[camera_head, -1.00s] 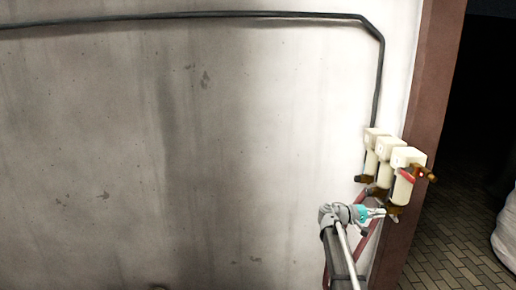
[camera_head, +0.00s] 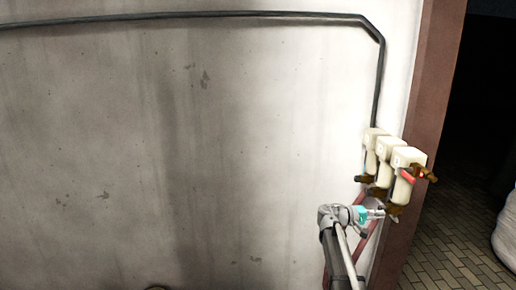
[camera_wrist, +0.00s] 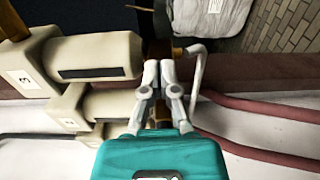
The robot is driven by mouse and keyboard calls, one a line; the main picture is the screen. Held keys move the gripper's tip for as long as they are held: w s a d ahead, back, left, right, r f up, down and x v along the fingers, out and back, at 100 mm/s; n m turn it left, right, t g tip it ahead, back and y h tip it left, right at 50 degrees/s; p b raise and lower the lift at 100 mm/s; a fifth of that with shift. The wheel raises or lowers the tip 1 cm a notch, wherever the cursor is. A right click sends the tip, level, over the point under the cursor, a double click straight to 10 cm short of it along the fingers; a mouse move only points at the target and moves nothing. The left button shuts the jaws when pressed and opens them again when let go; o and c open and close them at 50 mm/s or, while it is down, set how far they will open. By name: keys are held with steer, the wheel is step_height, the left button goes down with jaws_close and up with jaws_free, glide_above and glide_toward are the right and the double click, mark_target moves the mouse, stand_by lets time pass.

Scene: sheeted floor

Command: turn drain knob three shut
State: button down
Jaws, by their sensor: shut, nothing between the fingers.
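Three cream filter units hang in a row on the wall. The nearest, unit three (camera_head: 405,159), carries a "3" label in the wrist view (camera_wrist: 95,57). Its brass drain knob (camera_head: 396,210) is at its lower end, with brass also showing beyond the fingertips in the wrist view (camera_wrist: 179,52). A pale bent lever (camera_wrist: 197,70) is just right of the fingers. My gripper (camera_head: 378,214) is beside the drain knob in the head view. Its fingers (camera_wrist: 159,66) are together with nothing between them. Contact with the knob or lever cannot be told.
Red hoses (camera_wrist: 255,110) run right of the gripper in the wrist view. A dark pipe (camera_head: 378,80) comes down to the units. A brown post (camera_head: 425,110) stands beside them, with a paved floor (camera_head: 450,250) and pale sack (camera_head: 506,235) beyond.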

steer(key=a, duration=0.5)
steer(key=shift+s+a, duration=0.1)
steer(key=shift+a, duration=0.2)
steer(key=s+a+f+y, duration=0.3)
steer(key=s+f+y, duration=0.1)
steer(key=s+f, duration=0.2)
steer(key=s+a+f+y, duration=0.3)
steer(key=s+f+y, duration=0.2)
steer(key=s+f, duration=0.15)
steer(key=s+a+f+y, duration=0.3)
steer(key=s+a+y, duration=0.1)
steer(key=s+a, duration=0.1)
steer(key=s+a+f+y, duration=0.3)
steer(key=s+a+y, duration=0.2)
steer(key=a, duration=0.3)
steer(key=shift+s+a+g, duration=0.15)
steer(key=shift+a+g, duration=0.15)
steer(key=shift+s, duration=0.1)
stand_by(0.7)
